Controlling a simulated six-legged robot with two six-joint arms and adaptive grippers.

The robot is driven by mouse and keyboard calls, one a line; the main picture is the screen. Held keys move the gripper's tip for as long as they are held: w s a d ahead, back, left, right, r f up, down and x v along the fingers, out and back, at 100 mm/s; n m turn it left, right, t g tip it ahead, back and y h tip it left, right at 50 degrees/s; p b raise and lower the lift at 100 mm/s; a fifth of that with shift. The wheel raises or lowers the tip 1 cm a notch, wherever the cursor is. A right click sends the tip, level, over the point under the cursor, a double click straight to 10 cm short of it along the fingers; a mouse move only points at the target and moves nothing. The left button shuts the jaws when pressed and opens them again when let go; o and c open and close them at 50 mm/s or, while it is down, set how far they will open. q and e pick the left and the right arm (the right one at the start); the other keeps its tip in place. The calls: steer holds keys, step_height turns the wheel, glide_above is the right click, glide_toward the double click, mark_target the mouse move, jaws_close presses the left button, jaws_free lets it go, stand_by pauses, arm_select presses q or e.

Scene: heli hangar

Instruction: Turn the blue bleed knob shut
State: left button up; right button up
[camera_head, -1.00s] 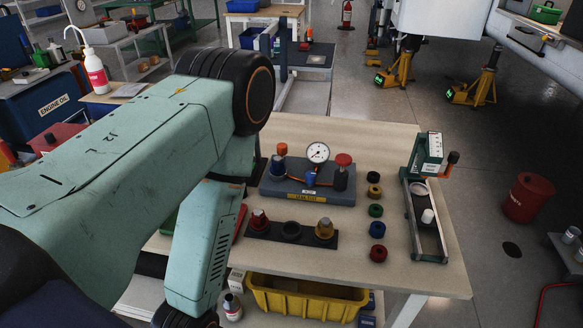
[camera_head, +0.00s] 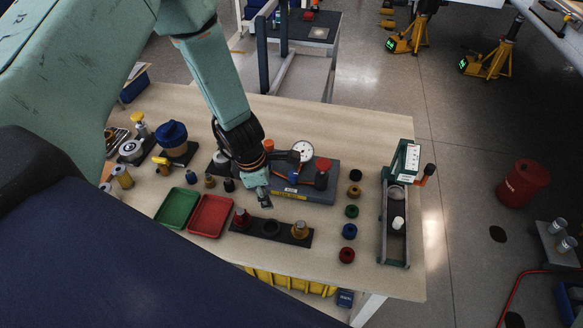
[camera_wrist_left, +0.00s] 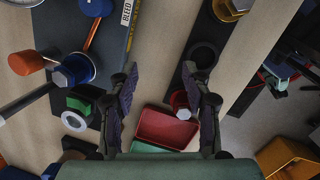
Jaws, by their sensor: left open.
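The blue bleed knob (camera_head: 293,176) is low on the front middle of the grey test unit (camera_head: 318,193), below a white round gauge (camera_head: 303,150). In the left wrist view the blue knob (camera_wrist_left: 97,6) is cut by the top edge, next to a BLEED label. My left gripper (camera_head: 264,196) hangs over the bench in front of the unit's left end, apart from the knob. In the wrist view its two fingers (camera_wrist_left: 160,78) are spread with nothing between them. My right gripper does not show.
An orange-capped post (camera_head: 268,145) and a red knob (camera_head: 322,164) flank the blue knob. A dark socket strip (camera_head: 254,228) lies in front; red (camera_head: 209,216) and green (camera_head: 177,208) trays are left. Several coloured caps and a green-grey stand (camera_head: 395,225) are right.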

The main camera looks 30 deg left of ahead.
mark_target(292, 173)
arm_select(q)
steer(key=w+r+n+t+h, duration=0.1)
steer(key=w+r+n+t, duration=0.1)
steer(key=w+r+n, duration=0.4)
steer(key=shift+m, duration=0.3)
steer(key=b+x, duration=0.1)
steer(key=x, duration=0.3)
steer(key=w+b+x, duration=0.1)
steer(key=b+x, duration=0.1)
steer(key=x, duration=0.2)
steer(key=shift+d, duration=0.25)
steer(key=shift+w+d+f, duration=0.25)
steer(key=shift+d+f, duration=0.05)
steer(key=shift+f, duration=0.05)
steer(key=shift+s+a, duration=0.1)
steer(key=shift+a, duration=0.05)
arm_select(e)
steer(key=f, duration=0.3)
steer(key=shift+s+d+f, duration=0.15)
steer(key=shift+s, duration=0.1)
arm_select(q)
steer(key=shift+a+h, duration=0.1)
steer(key=shift+h, duration=0.2)
steer(key=shift+c, duration=0.5)
